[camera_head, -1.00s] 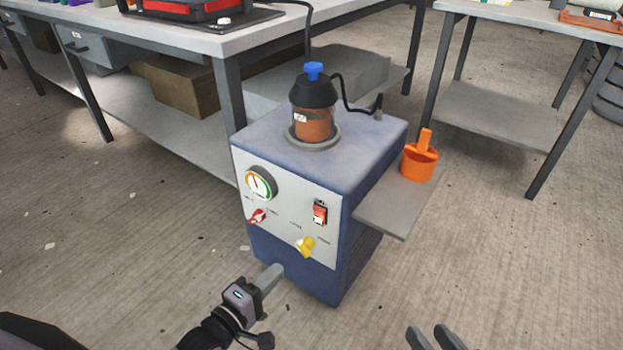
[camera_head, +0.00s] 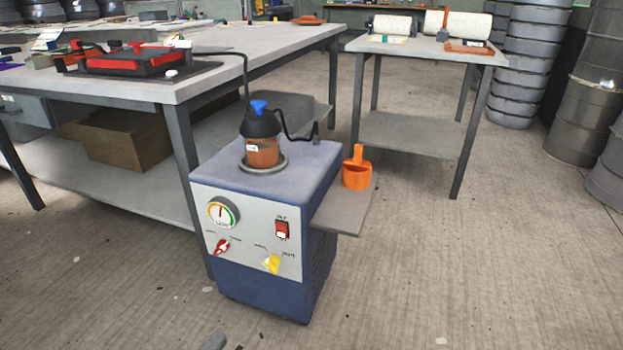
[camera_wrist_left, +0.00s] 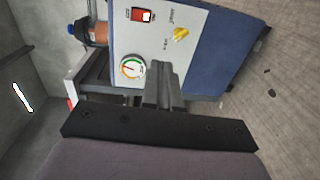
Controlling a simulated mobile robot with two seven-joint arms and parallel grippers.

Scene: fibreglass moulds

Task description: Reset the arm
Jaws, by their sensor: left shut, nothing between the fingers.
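My left gripper (camera_wrist_left: 162,72) shows in the left wrist view with its fingers together and nothing between them. It points toward the front panel of the blue pump unit (camera_wrist_left: 222,55); whether it touches cannot be told from that view. In the head view only the grey tip of my left gripper (camera_head: 214,341) shows at the bottom edge, in front of and below the blue pump unit (camera_head: 262,285), apart from it in the picture. The rest of the left arm is out of that view. My right gripper is in no current frame.
The unit carries a gauge (camera_head: 223,213), a red switch (camera_head: 282,229), a red knob (camera_head: 221,247), a yellow knob (camera_head: 272,264) and a jar (camera_head: 262,152). An orange cup (camera_head: 356,170) stands on its side shelf (camera_head: 340,217).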

